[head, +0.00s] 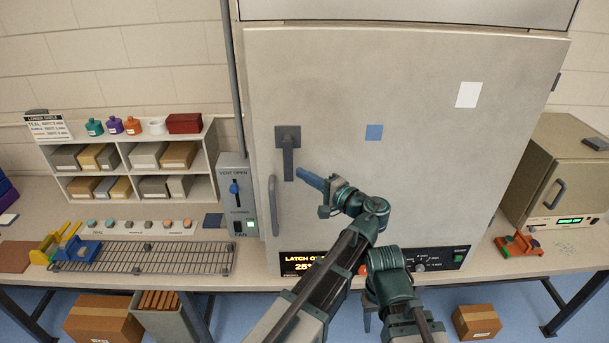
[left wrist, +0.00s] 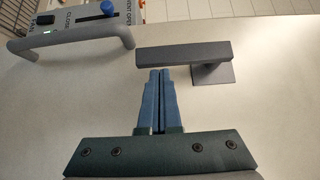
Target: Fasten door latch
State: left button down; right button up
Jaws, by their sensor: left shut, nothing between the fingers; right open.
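The door latch (head: 288,160) is a dark grey lever on a square plate, on the left part of the large grey door (head: 420,150). Its lever hangs straight down from the plate. In the left wrist view the latch lever (left wrist: 185,54) lies across the picture, its plate at the right. My left gripper (head: 302,171) is shut and empty, its blue fingers pointing at the lever's lower right side. In the left wrist view the fingertips (left wrist: 158,73) sit close beside the lever's free end; I cannot tell if they touch. My right gripper's fingers are not visible; only its arm shows.
A grey door handle (head: 272,205) stands below the latch. A vent box (head: 238,195) with a blue slider is left of the door. A partly hidden display (head: 300,262) reads "LATCH O...". A wire rack (head: 150,258) lies on the bench. A smaller oven (head: 565,170) stands right.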

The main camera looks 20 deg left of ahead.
pick_arm(q)
jog(key=s+a+r+m+t+y+b, duration=0.1)
jog(key=a+r+m+t+b, duration=0.1)
jog(key=a, duration=0.4)
jog(key=s+a+r+m+t+y+b, duration=0.2)
jog(key=a+m+t+b, duration=0.2)
jog(key=a+m+b, duration=0.1)
jog(key=shift+s+a+r+m, duration=0.25)
jog(key=shift+a+m, duration=0.5)
jog(key=shift+m, duration=0.45)
dwell(0.8)
